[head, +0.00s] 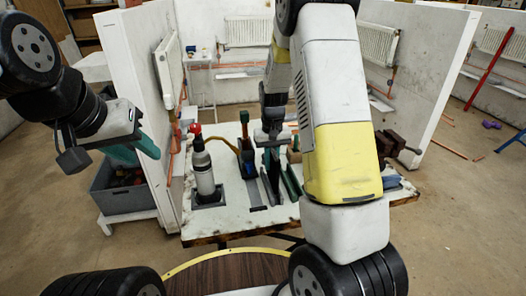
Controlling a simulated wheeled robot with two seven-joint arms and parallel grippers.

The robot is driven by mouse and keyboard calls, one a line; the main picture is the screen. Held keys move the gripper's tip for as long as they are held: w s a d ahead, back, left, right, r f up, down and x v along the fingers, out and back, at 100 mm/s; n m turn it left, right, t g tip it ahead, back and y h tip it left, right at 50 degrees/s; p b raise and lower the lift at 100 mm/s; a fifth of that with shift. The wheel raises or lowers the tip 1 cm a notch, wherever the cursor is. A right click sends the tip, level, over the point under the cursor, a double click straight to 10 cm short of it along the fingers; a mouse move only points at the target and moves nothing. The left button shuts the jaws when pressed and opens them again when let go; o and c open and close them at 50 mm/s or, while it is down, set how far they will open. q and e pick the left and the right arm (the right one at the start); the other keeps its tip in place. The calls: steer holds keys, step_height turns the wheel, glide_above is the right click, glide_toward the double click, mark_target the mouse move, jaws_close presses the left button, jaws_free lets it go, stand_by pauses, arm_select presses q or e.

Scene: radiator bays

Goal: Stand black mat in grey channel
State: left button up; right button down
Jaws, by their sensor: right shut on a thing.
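My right gripper (271,142) points down over the middle of the white table, below my large yellow and white arm. It is shut on a thin dark upright piece, which looks like the black mat (273,172). The mat's lower end is close to the table, among narrow holders. The grey channel (254,194) appears as a narrow strip on the table just left of the mat. I cannot tell whether the mat touches a channel. My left gripper (136,150) is off the table at the left, in front of the white wall panel; its finger opening is unclear.
A grey bottle with a red top (202,170) stands left of the channel. A green channel (292,182) lies to the right. A dark vise (392,146) is at the table's right. A grey crate (122,194) stands on the left. White panels (150,110) flank the table.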

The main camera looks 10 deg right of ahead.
steer(key=shift+f, duration=0.55)
steer(key=shift+f, duration=1.4)
steer(key=c, duration=1.3)
jaws_free()
steer(key=shift+r, duration=3.55)
